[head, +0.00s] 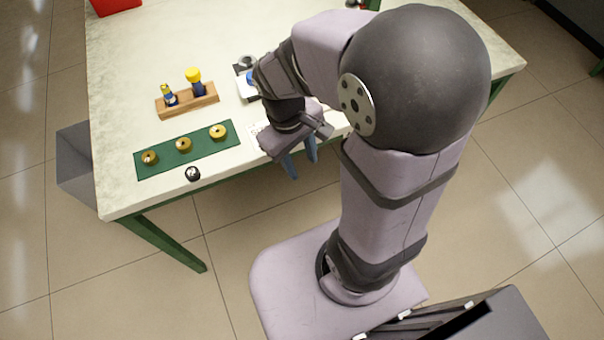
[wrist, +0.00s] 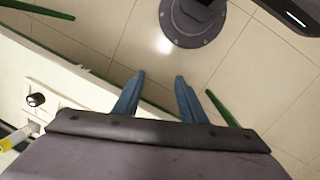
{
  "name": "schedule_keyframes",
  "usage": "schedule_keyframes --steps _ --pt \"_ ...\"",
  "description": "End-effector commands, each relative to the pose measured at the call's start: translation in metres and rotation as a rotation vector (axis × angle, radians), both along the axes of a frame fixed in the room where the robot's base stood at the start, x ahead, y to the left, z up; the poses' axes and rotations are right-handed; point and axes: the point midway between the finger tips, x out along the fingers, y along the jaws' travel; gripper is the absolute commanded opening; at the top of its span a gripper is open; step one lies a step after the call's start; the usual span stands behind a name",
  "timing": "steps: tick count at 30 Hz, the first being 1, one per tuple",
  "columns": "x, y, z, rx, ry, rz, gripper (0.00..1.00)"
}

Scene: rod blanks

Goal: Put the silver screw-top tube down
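I cannot make out a silver screw-top tube for certain in either view. A small grey round thing (head: 246,62) shows at the back beside my arm, but I cannot tell what it is. My gripper (head: 302,162) hangs at the table's front edge, fingers pointing down. In the wrist view my gripper (wrist: 160,78) has its two blue fingers apart, with nothing between them and floor behind.
The pale table (head: 130,60) holds a green mat (head: 163,153) with three brass-coloured rings. A wooden rack (head: 190,104) holds two yellow-topped items. A black knob-like piece (head: 192,174) lies near the front edge.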

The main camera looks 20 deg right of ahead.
Motion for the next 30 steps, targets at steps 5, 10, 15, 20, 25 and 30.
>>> schedule_keyframes --steps 5,10,15,20,25,30 --pt "-0.027 0.009 -0.006 0.093 -0.075 -0.253 0.38" --pt "-0.033 0.012 -0.008 0.12 -0.098 -0.333 0.38" --pt "-0.034 0.012 -0.008 0.121 -0.098 -0.335 0.38" --pt "-0.034 0.012 -0.006 0.12 -0.097 -0.332 0.38" --pt "-0.034 0.012 0.012 0.12 -0.096 -0.331 0.38" --pt "-0.034 0.012 0.044 0.12 -0.096 -0.331 0.38"
